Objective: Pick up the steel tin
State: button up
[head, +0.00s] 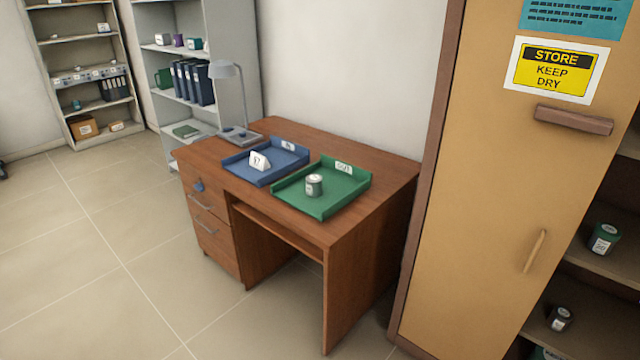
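A small grey steel tin (314,185) with a pale label stands upright in the green tray (345,194) on the wooden desk. The green tray carries a tag that seems to read "OUT". My gripper does not show in the head view.
A blue tray (240,174) with a white number tent (260,161) lies left of the green tray. A grey lamp (226,72) stands at the desk's back left. A tan cabinet (480,170) rises at the right, with tins on shelves (603,239) beside it.

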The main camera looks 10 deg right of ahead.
aim_at(314, 182)
jog(key=z, duration=0.35)
jog(key=i, duration=0.95)
jog(key=z, duration=1.05)
jog(key=k, duration=0.15)
jog(key=u, duration=2.9)
